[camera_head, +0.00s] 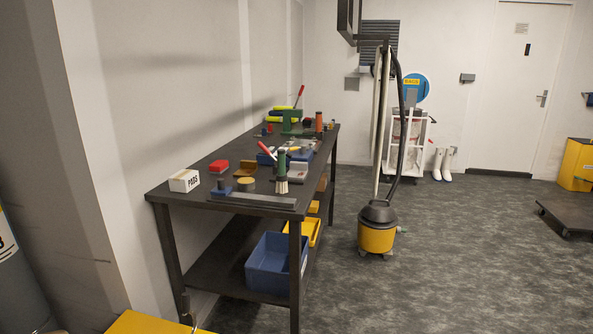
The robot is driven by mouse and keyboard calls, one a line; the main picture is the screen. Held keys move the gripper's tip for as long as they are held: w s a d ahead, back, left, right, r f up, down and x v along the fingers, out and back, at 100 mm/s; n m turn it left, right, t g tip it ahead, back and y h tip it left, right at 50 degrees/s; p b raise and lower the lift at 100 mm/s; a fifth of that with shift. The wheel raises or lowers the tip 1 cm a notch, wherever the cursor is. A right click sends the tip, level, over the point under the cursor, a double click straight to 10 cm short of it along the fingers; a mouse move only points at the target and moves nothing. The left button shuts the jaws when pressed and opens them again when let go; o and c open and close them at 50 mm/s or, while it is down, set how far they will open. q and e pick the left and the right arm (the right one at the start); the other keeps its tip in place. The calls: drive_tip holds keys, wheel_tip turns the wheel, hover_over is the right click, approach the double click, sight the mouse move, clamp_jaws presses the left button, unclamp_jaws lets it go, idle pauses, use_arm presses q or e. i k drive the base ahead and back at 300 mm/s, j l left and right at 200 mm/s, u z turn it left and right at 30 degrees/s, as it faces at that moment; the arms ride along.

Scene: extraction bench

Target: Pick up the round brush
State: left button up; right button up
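What looks like the round brush (282,184) stands near the front right edge of the dark workbench (225,198), with a dark green upper part and pale bristles pointing down. It appears upright, but small objects crowd close behind it and I cannot tell what it touches. Neither of my grippers can be made out in this view.
A blue bin (268,268) sits on the lower shelf. A yellow vacuum (377,237) stands right of the bench; floor between is clear.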

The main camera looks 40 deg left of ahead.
sight(282, 178)
drive_tip(key=i+u, duration=0.7)
drive_tip(key=i+l+u, duration=0.35)
drive_tip(key=j, duration=0.1)
